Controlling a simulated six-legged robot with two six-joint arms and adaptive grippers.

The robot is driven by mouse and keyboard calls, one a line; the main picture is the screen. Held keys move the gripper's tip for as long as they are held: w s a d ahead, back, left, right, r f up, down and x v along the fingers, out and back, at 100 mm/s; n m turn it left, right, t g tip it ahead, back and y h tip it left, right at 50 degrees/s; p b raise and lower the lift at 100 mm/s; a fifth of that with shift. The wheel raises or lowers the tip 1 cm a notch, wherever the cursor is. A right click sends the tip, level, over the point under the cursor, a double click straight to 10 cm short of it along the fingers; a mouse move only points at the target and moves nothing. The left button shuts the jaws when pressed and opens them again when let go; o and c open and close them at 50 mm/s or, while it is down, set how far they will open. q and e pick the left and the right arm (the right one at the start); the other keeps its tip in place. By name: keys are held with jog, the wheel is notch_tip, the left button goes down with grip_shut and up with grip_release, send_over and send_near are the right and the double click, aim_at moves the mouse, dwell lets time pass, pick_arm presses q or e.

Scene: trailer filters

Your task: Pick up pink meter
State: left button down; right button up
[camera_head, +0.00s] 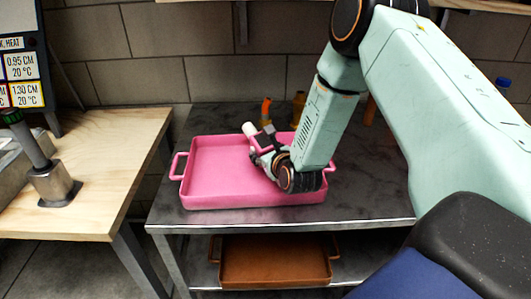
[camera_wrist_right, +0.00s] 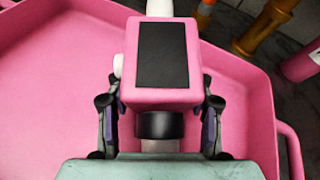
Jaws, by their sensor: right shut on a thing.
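The pink meter (camera_wrist_right: 162,50) has a dark rectangular face, a white knob on its side and a black collar below. It also shows in the head view (camera_head: 263,139), over the right part of the pink tray (camera_head: 215,188). My right gripper (camera_wrist_right: 160,112) is shut on the meter, with one dark finger on each side of it. In the head view the right gripper (camera_head: 268,153) and wrist cover part of the meter and tray. I cannot tell whether the meter touches the tray. My left gripper is not in view.
The tray stands on a dark metal table (camera_head: 380,200). Orange and yellow fittings (camera_head: 298,108) stand behind it. A brown tray (camera_head: 275,265) sits on the lower shelf. A wooden bench (camera_head: 110,140) with a grey pipe fitting (camera_head: 50,185) is at the left.

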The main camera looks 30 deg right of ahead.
jog(key=shift+s, duration=0.1)
jog(key=c, duration=0.6)
jog(key=shift+c, duration=0.6)
